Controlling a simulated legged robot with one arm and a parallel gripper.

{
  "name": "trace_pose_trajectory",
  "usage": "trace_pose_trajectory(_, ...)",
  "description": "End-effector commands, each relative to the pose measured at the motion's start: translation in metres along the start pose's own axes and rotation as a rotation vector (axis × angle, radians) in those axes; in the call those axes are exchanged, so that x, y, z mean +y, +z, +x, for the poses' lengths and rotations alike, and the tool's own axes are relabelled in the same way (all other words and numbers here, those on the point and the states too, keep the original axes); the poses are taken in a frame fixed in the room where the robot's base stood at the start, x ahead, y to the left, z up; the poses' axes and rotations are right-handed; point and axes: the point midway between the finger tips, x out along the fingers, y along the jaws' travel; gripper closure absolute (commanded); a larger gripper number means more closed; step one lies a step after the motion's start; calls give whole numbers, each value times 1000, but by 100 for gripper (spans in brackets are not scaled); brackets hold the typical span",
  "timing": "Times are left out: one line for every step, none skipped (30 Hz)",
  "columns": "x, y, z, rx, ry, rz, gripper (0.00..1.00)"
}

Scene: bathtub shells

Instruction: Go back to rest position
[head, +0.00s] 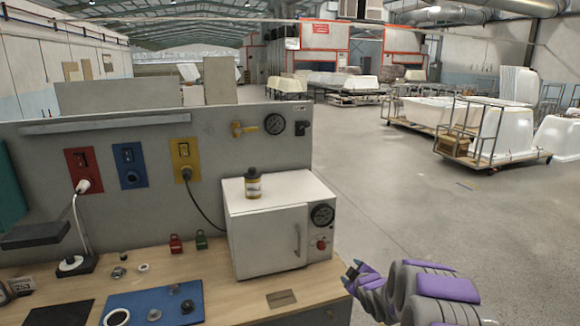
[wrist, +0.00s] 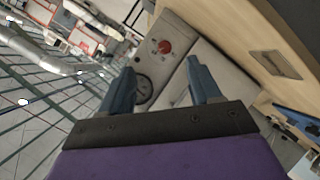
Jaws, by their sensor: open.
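My gripper (head: 354,268) is at the right end of the workbench, just right of the white oven-like box (head: 265,240). In the wrist view my gripper (wrist: 160,88) has its two blue-grey fingers spread apart with nothing between them. Beyond the fingers that view shows the box's front panel with a red knob (wrist: 164,47) and a dark round gauge (wrist: 143,88). The box's door is closed. A small jar with a yellow label (head: 253,184) stands upright on top of the box.
The wooden workbench (head: 225,283) holds a blue mat (head: 140,305) with small parts, a lamp (head: 75,262), and red and green padlocks (head: 175,244). A back panel (head: 225,140) carries switches and a valve. Open floor (head: 400,200) lies to the right, with carts of white tub shells (head: 500,135) farther off.

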Motion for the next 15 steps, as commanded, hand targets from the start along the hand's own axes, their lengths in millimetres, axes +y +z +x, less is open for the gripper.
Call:
trace_pose_trajectory(2, -5, -14, -37, -17, 25, 37)
trace_pose_trajectory(3, -6, -23, -62, -29, 41, 37)
trace_pose_trajectory(2, -6, -34, -100, -46, 67, 37)
trace_pose_trajectory(2, -7, -43, -125, -56, 85, 37)
trace_pose_trajectory(2, -8, -52, -151, -67, 104, 37)
trace_pose_trajectory(0, -7, -64, -188, -84, 130, 37)
trace_pose_trajectory(-2, -7, -75, -216, -97, 149, 37)
trace_pose_trajectory(-3, -8, -85, -242, -108, 168, 37)
trace_pose_trajectory(-7, -7, -99, -280, -125, 195, 37)
trace_pose_trajectory(-9, -8, -110, -306, -136, 213, 37)
trace_pose_trajectory(-10, -8, -121, -331, -145, 234, 37)
trace_pose_trajectory(-14, -8, -135, -368, -160, 260, 37)
trace_pose_trajectory(-17, -8, -147, -395, -171, 280, 37)
trace_pose_trajectory(-20, -8, -159, -422, -181, 300, 37)
trace_pose_trajectory(-26, -7, -175, -460, -197, 327, 37)
